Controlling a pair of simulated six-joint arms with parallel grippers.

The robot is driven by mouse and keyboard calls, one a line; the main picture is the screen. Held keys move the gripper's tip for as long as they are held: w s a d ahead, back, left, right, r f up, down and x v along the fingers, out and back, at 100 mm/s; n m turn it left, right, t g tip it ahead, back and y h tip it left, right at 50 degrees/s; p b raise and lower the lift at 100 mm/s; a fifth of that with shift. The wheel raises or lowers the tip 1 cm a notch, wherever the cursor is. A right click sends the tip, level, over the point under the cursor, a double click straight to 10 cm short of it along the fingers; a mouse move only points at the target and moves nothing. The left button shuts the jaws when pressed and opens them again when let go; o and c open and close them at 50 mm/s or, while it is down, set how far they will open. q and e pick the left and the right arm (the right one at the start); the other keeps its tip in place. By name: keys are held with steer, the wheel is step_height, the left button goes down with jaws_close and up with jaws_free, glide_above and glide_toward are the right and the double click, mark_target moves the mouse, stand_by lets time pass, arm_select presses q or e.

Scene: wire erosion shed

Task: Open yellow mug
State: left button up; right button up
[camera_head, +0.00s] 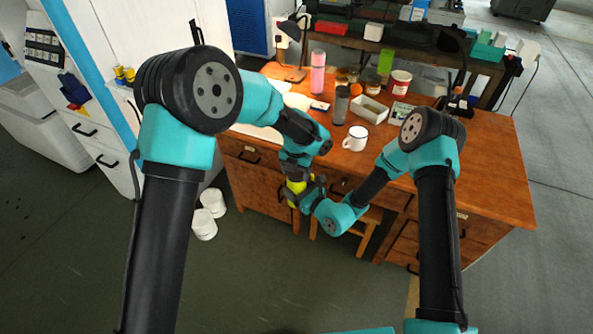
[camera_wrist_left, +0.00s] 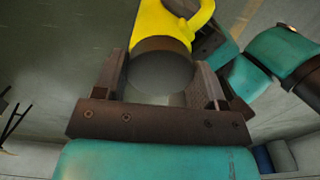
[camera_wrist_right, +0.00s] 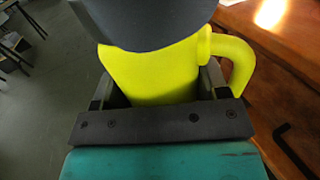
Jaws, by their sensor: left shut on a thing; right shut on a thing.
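The yellow mug (camera_head: 296,187) is held in the air in front of the desk, partly hidden by both grippers. Its yellow body and handle show in the left wrist view (camera_wrist_left: 160,18) and the right wrist view (camera_wrist_right: 150,75). A dark grey lid (camera_wrist_left: 160,72) covers its top; the head view does not show it clearly. My left gripper (camera_head: 297,172) is above, shut on the lid. My right gripper (camera_head: 304,192) is shut on the yellow body from the side. In the right wrist view, the dark lid (camera_wrist_right: 145,22) sits at the body's end; I cannot see a gap between them.
The wooden desk (camera_head: 480,170) is behind the grippers. On it stand a white mug (camera_head: 356,138), a dark tumbler (camera_head: 340,105), a pink bottle (camera_head: 318,72) and a white tray (camera_head: 369,109). A wooden stool (camera_head: 365,230) stands below. Open floor lies in front.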

arm_select(q)
steer(key=shift+c, duration=1.2)
steer(key=n, duration=1.4)
steer(key=shift+n, duration=0.4)
steer(key=n, duration=0.3)
steer(key=shift+r+n, duration=0.1)
steer(key=shift+n, duration=0.3)
steer(key=n, duration=0.3)
steer(key=shift+n, duration=0.4)
steer(key=n, duration=1.2)
steer(key=shift+n, duration=0.3)
steer(key=n, duration=1.2)
steer(key=shift+n, duration=0.3)
steer(key=n, duration=0.6)
steer(key=shift+r+n, duration=0.1)
steer(key=shift+n, duration=0.2)
